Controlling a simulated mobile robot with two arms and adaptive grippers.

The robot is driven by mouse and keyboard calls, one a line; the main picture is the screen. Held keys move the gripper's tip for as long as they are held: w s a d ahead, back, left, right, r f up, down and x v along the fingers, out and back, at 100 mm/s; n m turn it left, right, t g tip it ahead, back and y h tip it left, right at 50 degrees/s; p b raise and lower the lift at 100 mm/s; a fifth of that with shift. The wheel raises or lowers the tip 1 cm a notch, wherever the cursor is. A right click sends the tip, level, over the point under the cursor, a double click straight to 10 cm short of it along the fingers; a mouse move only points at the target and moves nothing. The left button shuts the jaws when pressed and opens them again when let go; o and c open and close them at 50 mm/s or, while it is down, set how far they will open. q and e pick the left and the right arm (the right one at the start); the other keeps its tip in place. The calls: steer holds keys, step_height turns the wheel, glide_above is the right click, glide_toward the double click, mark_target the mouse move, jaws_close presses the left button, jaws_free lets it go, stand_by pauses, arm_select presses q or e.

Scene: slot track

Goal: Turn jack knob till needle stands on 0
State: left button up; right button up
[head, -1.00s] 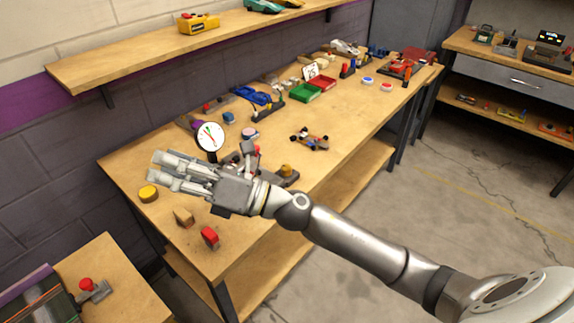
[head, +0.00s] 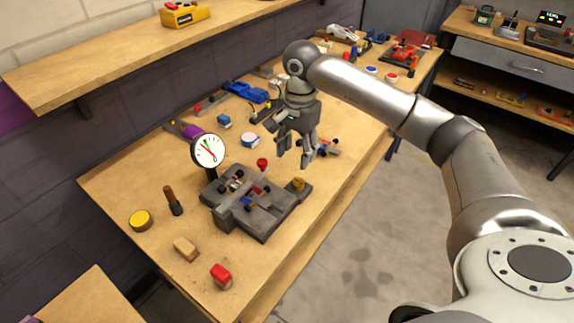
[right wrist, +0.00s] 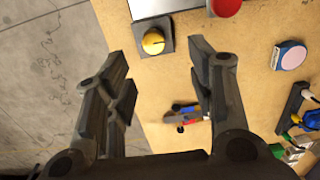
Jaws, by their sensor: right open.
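A dark grey fixture (head: 262,222) stands on the bench, with small car parts on top. A round white dial (head: 208,151) rises behind its left side; its needle appears to point up and left, but the scale is too small to read. A yellow knob (head: 298,184) sits at the fixture's right corner and shows in the right wrist view (right wrist: 153,42) with a dark slot line. A red knob (head: 262,163) stands at the back; part of it shows in the wrist view (right wrist: 226,6). My right gripper (head: 296,160) is open, pointing down, empty, above and behind the yellow knob. My left gripper is out of view.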

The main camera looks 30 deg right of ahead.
mark_target(299, 180)
steer(key=f, duration=0.1)
steer(key=s+f, duration=0.1)
steer(key=shift+d+f+p, duration=0.35)
steer(key=shift+d+p, duration=0.05)
step_height(299, 180, down, 4)
steer(key=shift+w+r+p, duration=0.1)
steer(key=shift+r+p, duration=0.15)
steer(key=shift+p, duration=0.05)
steer(key=shift+w+f, duration=0.1)
steer(key=shift+f, duration=1.9)
steer(key=c, duration=1)
steer(key=shift+f+n+b, duration=0.2)
steer(key=shift+n+b, duration=0.9)
steer(key=shift+b, duration=0.15)
steer(key=shift+r+n+b, duration=0.2)
steer(key=shift+n+b, duration=0.6)
steer(key=shift+n, duration=0.3)
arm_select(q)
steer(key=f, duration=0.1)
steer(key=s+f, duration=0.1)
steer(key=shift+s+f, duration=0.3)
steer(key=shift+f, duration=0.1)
arm_select(e)
steer(key=shift+r, duration=0.1)
steer(key=o, duration=1)
